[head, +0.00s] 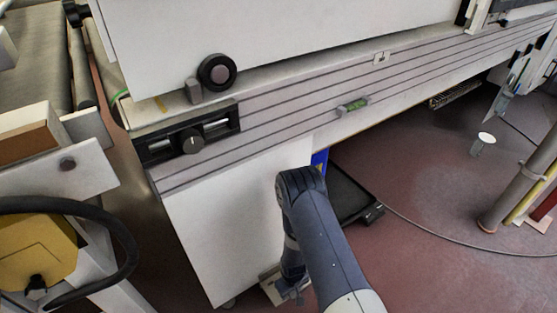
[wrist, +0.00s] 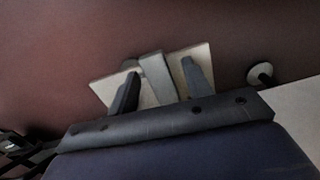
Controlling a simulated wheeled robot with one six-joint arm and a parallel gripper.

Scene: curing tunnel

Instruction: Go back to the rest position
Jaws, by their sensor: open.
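My arm reaches down beside the white lower panel (head: 235,215) of the machine in the head view. My gripper (head: 290,292) is low, near the floor, at the panel's lower right corner. In the wrist view my gripper (wrist: 160,68) shows two dark fingers set apart, open. A light flat plate (wrist: 110,90) with a grey bar (wrist: 157,80) across it shows between and behind the fingers. I cannot tell whether the fingers touch it. In the head view, a pale piece (head: 270,284) shows beside the gripper, partly hidden by my arm.
A dark flat tray-like thing (head: 352,192) lies right of my arm, with a blue piece (head: 319,160) behind it. A cable (head: 440,232) crosses the red floor. A pipe stand (head: 515,195) is at right, a yellow box (head: 35,255) at left. A round foot (wrist: 260,73) shows in the wrist view.

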